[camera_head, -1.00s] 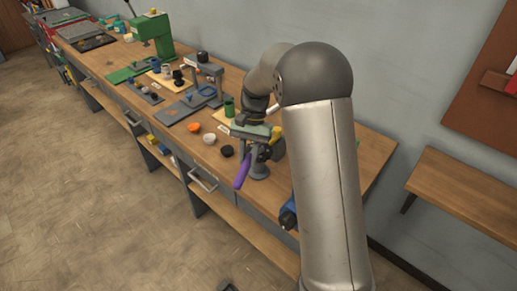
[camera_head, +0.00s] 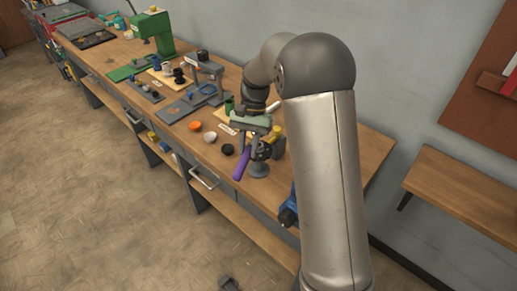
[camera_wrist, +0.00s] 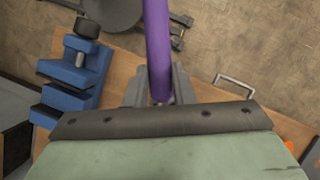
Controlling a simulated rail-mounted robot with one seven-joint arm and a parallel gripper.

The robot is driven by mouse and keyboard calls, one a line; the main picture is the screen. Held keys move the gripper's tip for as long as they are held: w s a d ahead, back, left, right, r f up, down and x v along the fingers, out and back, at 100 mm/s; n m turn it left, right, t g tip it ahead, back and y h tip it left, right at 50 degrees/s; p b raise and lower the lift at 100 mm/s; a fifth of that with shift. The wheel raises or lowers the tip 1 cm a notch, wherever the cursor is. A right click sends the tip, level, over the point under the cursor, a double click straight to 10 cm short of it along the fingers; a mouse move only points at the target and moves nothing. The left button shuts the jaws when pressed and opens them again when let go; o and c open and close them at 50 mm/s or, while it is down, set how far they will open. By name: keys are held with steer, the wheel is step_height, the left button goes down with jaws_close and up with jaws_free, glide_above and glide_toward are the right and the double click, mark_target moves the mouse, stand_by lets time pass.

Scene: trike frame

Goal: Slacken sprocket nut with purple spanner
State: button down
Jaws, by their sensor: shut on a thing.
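The purple spanner (camera_head: 241,163) shows in the head view with its handle pointing down toward the bench's front edge. In the wrist view its purple handle (camera_wrist: 158,45) runs from the top edge down between my fingers. My gripper (camera_wrist: 158,98) is shut on the spanner. In the head view my gripper (camera_head: 250,134) is just above the dark trike frame part (camera_head: 264,150), which stands on a grey round-based stand (camera_head: 258,169). The sprocket nut cannot be made out. My arm covers part of the bench to the right.
Orange (camera_head: 195,126), white (camera_head: 210,137) and black (camera_head: 228,150) small round items lie left of the stand. A blue vise (camera_wrist: 72,85) is close by in the wrist view. A grey press (camera_head: 207,80) and a green machine (camera_head: 153,35) stand farther back.

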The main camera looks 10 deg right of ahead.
mark_target(240, 165)
steer(key=shift+s+a+r, duration=0.4)
steer(key=shift+s+r, duration=0.1)
steer(key=shift+s, duration=0.25)
steer(key=shift+s+a+r, duration=0.45)
steer(key=shift+s+r, duration=0.05)
steer(key=shift+s, duration=0.2)
steer(key=shift+s+a+r, duration=0.4)
steer(key=shift+s+r, duration=0.1)
steer(key=shift+s, duration=0.25)
